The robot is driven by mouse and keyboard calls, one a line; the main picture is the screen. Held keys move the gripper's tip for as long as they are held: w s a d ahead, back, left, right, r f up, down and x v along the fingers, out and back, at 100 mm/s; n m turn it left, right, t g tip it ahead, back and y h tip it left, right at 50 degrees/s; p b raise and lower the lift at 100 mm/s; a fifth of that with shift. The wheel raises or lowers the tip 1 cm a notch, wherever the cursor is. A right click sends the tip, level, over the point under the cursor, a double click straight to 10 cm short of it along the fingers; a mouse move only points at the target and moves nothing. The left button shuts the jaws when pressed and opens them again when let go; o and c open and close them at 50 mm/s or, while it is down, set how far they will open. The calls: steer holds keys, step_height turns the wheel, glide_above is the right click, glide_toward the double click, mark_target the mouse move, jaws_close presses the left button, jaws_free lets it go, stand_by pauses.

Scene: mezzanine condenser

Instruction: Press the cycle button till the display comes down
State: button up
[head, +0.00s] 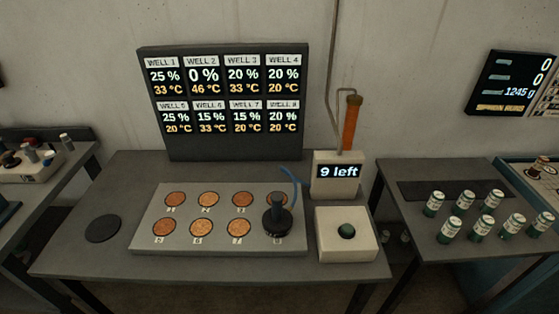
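A dark green round button (346,231) sits on top of a pale box (347,252) at the right end of the middle table. It looks like the cycle button, though I read no label on it. Behind it a pale unit carries a small display (339,171) reading "9 left". A large display board (224,100) on the wall side shows wells 1 to 8 with percent and temperature; well 2 reads 0 % and 46 °C, well 1 reads 25 % and 33 °C. My gripper is not in view.
A grey plate (160,205) holds several copper-coloured numbered wells. A black handled tool (278,213) with a blue hose stands at its right end, over well 8. A black disc (102,228) lies at left. Several green-and-white cans (450,229) stand on the right table (395,212).

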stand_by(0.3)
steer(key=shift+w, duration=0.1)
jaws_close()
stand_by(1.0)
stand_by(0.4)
